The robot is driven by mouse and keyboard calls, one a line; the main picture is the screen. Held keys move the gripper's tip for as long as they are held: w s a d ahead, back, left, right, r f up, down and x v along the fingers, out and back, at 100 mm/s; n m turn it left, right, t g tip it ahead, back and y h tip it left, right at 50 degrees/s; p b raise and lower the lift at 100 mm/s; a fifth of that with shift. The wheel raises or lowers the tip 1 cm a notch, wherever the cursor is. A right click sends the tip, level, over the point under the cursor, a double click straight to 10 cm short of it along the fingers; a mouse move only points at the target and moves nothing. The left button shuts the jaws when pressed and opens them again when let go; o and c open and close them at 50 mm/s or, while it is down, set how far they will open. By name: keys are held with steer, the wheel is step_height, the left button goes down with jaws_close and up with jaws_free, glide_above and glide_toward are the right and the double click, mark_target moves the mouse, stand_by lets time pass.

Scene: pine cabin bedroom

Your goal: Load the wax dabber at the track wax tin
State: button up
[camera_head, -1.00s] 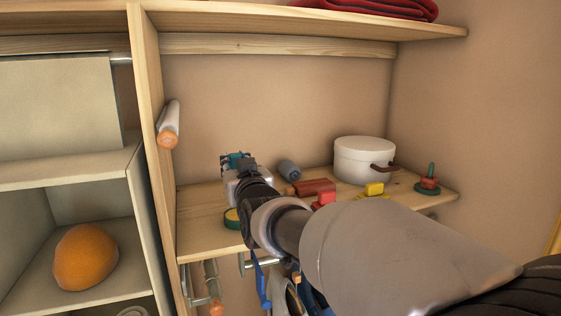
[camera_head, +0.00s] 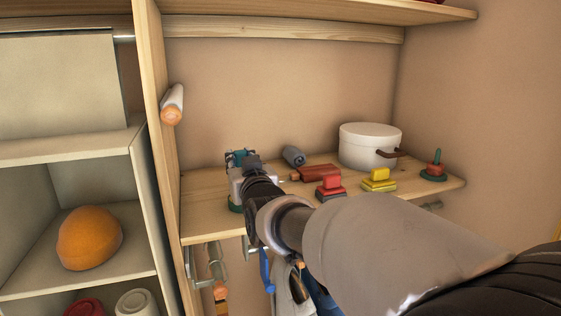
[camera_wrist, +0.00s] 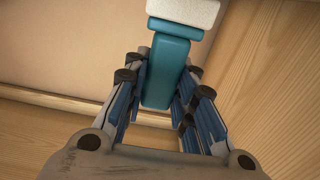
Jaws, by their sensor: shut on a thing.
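My gripper (camera_head: 242,160) is over the left end of the wooden shelf. In the wrist view its fingers (camera_wrist: 160,100) are shut on the teal handle of the wax dabber (camera_wrist: 166,72). The dabber's pale, speckled head shows beyond the fingers at the top of that view. In the head view a pale block (camera_head: 237,182), probably this head, is below the fingers. The dark green track wax tin (camera_head: 235,208) sits on the shelf just under it and is mostly hidden. I cannot tell whether the head touches the wax.
On the shelf (camera_head: 205,222), a grey roll (camera_head: 293,156), red-brown block (camera_head: 318,173), red block (camera_head: 330,187), yellow block (camera_head: 378,180), white pot (camera_head: 369,146) and green-and-red piece (camera_head: 436,166) stand to the right. A wooden upright with a white roll (camera_head: 172,102) is on the left.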

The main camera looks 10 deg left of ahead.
steer(key=shift+f+b, duration=0.55)
steer(key=shift+f, duration=0.1)
stand_by(0.8)
steer(key=shift+r, duration=0.15)
steer(key=shift+r+p, duration=2)
steer(key=shift+r, duration=1.5)
steer(key=shift+f, duration=0.15)
